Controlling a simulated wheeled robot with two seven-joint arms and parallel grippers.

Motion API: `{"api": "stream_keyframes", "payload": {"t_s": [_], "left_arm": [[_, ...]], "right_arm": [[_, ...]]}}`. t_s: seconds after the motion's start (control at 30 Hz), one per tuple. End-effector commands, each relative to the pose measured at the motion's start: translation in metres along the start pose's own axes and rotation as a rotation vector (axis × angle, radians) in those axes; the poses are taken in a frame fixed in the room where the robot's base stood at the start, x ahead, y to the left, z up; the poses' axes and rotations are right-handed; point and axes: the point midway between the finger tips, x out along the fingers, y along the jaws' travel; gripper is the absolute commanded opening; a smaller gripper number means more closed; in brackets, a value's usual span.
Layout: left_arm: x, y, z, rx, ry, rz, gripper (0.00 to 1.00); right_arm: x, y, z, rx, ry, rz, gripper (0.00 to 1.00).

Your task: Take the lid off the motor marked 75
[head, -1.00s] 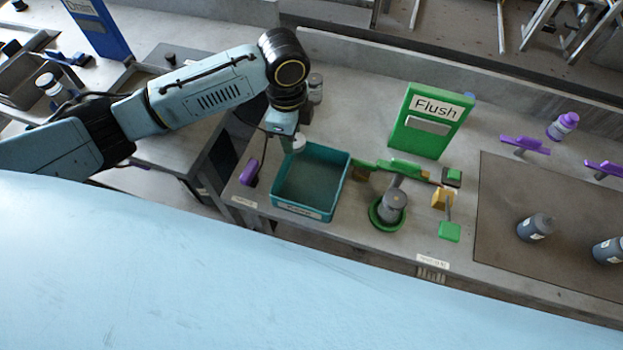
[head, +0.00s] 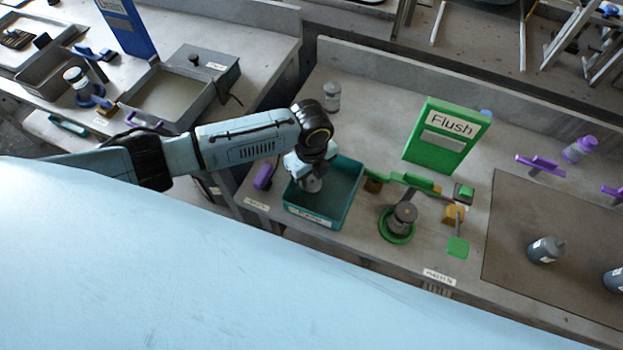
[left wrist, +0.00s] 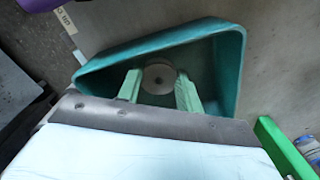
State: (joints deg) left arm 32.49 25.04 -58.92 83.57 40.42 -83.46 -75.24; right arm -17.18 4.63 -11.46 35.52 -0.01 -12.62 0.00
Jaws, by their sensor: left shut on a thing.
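My left gripper (head: 310,170) is shut on a round grey lid (head: 312,184). It holds the lid over the teal tray (head: 348,191), near its left side. In the left wrist view the lid (left wrist: 160,78) shows as a pale disc between the green fingers, with the tray (left wrist: 232,62) around it. Whether it touches the tray floor is hard to tell. A grey motor (head: 403,214) stands upright in the green ring (head: 397,238) right of the tray. Other grey motors (head: 545,250) stand on the brown mat. No number is legible. My right gripper is not in view.
The green Flush board (head: 447,137) stands behind the ring. A grey canister (head: 331,97) stands at the back, and a purple-topped one (head: 578,150) stands at the right. A green bar (head: 400,177) lies beside the tray. A gap separates this table from the left one.

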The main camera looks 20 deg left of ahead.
Motion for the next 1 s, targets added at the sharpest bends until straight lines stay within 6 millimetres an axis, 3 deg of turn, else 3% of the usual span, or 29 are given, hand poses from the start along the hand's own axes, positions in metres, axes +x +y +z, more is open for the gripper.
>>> {"api": "stream_keyframes", "payload": {"t_s": [0.13, 0.53, 0.57, 0.7, 1.0], "left_arm": [[0.019, 0.000, -0.001, 0.000, 0.000, 0.001, 0.08], [0.024, 0.000, 0.000, 0.000, 0.000, 0.000, 0.08], [0.023, 0.000, 0.000, 0.000, 0.000, 0.000, 0.38], [0.023, 0.000, 0.000, 0.000, 0.000, 0.000, 0.56], [0.021, 0.000, 0.000, 0.000, 0.000, 0.000, 0.57]], "right_arm": [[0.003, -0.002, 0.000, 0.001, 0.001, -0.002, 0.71], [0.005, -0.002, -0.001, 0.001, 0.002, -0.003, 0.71], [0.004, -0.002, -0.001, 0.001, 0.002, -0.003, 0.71], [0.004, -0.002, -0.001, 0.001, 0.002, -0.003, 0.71], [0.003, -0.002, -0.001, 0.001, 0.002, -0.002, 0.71]]}}
